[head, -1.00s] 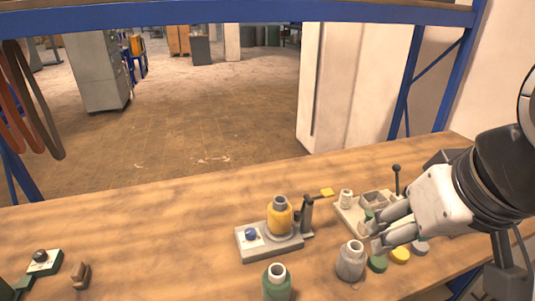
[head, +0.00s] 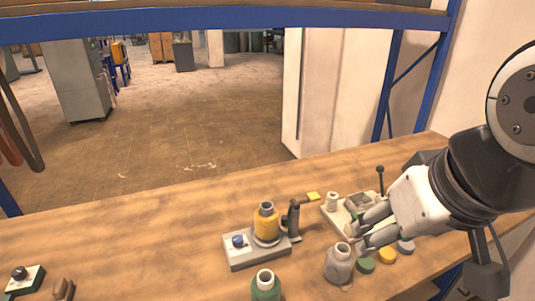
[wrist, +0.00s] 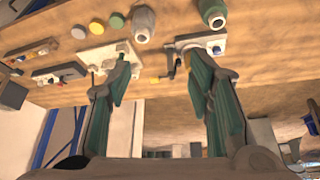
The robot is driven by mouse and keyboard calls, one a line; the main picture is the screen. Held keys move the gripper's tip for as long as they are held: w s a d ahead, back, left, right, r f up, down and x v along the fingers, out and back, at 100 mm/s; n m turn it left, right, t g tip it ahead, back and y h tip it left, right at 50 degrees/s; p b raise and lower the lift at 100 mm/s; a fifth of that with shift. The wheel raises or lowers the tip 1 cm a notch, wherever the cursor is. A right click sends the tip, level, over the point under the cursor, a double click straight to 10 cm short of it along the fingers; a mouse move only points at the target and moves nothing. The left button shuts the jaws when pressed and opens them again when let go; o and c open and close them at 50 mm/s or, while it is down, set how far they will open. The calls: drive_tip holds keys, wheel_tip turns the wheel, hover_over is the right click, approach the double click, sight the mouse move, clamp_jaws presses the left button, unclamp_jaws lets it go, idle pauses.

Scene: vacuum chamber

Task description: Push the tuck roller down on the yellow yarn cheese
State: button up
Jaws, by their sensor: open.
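The yellow yarn cheese (head: 266,222) stands upright on a grey stand (head: 258,256) with a blue knob (head: 238,241). A dark upright post with an arm ending in a yellow tab (head: 313,197), apparently the tuck roller, rises just right of the cheese. The arm points away to the right, not over the cheese. My gripper (head: 361,229) is open, right of the stand and apart from it, above the bench. In the wrist view the stand (wrist: 189,39) shows beyond my right finger. The cheese is not clear there.
A grey cone (head: 339,265) stands just below my gripper, with green, yellow and grey discs beside it. A pale tray (head: 333,222) with a white spool lies behind my fingers. A green cone (head: 265,286) stands in front of the stand. The bench left of the stand is mostly clear.

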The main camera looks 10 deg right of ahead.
drive_tip(key=shift+w, duration=0.1)
drive_tip(key=c, duration=0.7)
drive_tip(key=shift+w+r, duration=0.15)
drive_tip(key=shift+w, duration=0.2)
clamp_jaws()
drive_tip(key=w+d+m+g+b, duration=0.1)
drive_tip(key=w+m+g, duration=0.4)
drive_tip(key=w, duration=1.3)
drive_tip(key=w+d+f+m+y+b, duration=0.1)
drive_tip(key=w+d+f+m, duration=0.1)
drive_tip(key=w+f+m, duration=0.6)
drive_tip(key=w+f, duration=0.5)
drive_tip(key=w, duration=0.4)
drive_tip(key=shift+w+d+f+m+g+b, duration=0.2)
drive_tip(key=shift+w+f+m+g+b, duration=0.1)
drive_tip(key=shift+w+g, duration=0.1)
